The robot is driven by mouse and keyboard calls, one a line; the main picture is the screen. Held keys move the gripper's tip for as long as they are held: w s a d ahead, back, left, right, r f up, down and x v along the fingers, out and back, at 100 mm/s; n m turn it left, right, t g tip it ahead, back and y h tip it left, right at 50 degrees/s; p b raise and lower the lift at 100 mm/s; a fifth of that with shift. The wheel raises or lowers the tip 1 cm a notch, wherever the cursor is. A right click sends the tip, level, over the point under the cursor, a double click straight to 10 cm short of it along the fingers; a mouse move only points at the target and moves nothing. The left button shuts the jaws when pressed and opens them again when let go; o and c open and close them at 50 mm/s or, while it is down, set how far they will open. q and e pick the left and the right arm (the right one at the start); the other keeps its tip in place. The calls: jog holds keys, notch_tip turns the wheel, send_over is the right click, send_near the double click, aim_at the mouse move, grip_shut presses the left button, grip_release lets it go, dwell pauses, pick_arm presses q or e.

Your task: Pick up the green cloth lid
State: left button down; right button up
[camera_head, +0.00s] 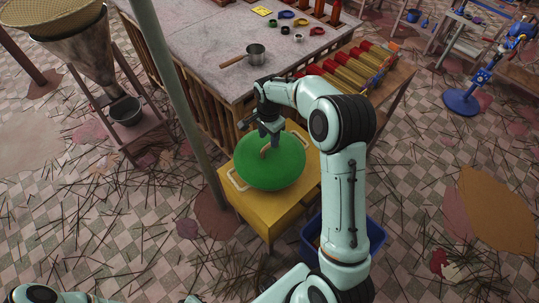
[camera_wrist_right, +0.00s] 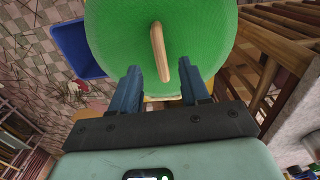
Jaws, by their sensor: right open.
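The green cloth lid (camera_head: 268,172) is a round green disc with a wooden bar handle (camera_head: 265,150) on top. It lies over a yellow table or stand in the head view, and a light loop handle shows at its left edge. My right gripper (camera_head: 270,136) is above the lid, close to the handle. In the right wrist view the lid (camera_wrist_right: 110,30) fills the top middle, and its wooden handle (camera_wrist_right: 159,50) points toward the gap between the open blue fingers of my right gripper (camera_wrist_right: 168,88). I cannot tell whether the fingers touch anything. My left gripper is not in view.
A grey worktable (camera_head: 200,40) behind holds a saucepan (camera_head: 256,54) and several coloured rings. A side table to the right holds several red-ended bundles (camera_head: 350,75). A green pole (camera_head: 178,90) stands to the left. A blue bin (camera_head: 372,236) sits beside the yellow stand (camera_head: 265,214).

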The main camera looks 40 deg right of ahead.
aim_at(270, 151)
jog(key=shift+w+f, duration=0.1)
jog(key=shift+f, duration=0.5)
jog(key=f, duration=0.5)
jog(key=shift+d, duration=0.2)
grip_shut()
